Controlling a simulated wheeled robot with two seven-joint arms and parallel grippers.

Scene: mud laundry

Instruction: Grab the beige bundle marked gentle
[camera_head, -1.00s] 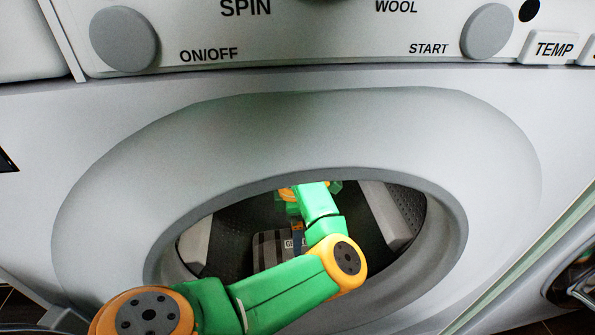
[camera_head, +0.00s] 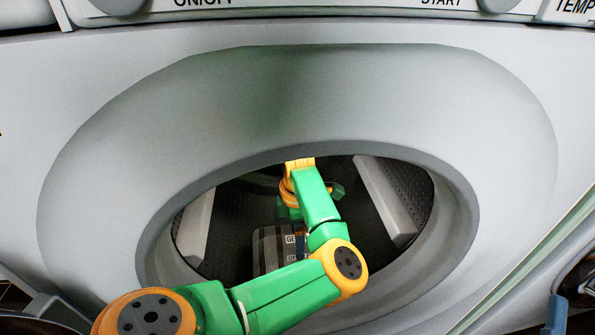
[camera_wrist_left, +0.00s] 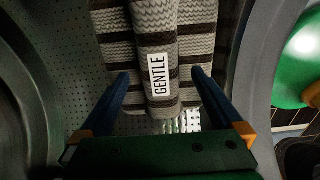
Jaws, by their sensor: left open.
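The bundle marked GENTLE (camera_wrist_left: 160,40) is a pale grey-beige knit with dark brown stripes and a white label. It lies inside the washer drum (camera_wrist_left: 40,50). In the head view only a part of the bundle (camera_head: 270,247) shows, beside my left arm. My left gripper (camera_wrist_left: 160,73) is open, its two blue fingers on either side of the label's end of the bundle. Contact cannot be told. In the head view my left arm reaches through the door opening, and the gripper (camera_head: 300,243) is mostly hidden behind it. My right gripper is not recognisable in any view.
Pale ribs (camera_head: 385,200) stand out from the dark perforated drum wall. A blue thing (camera_head: 557,312) at the lower right edge cannot be identified.

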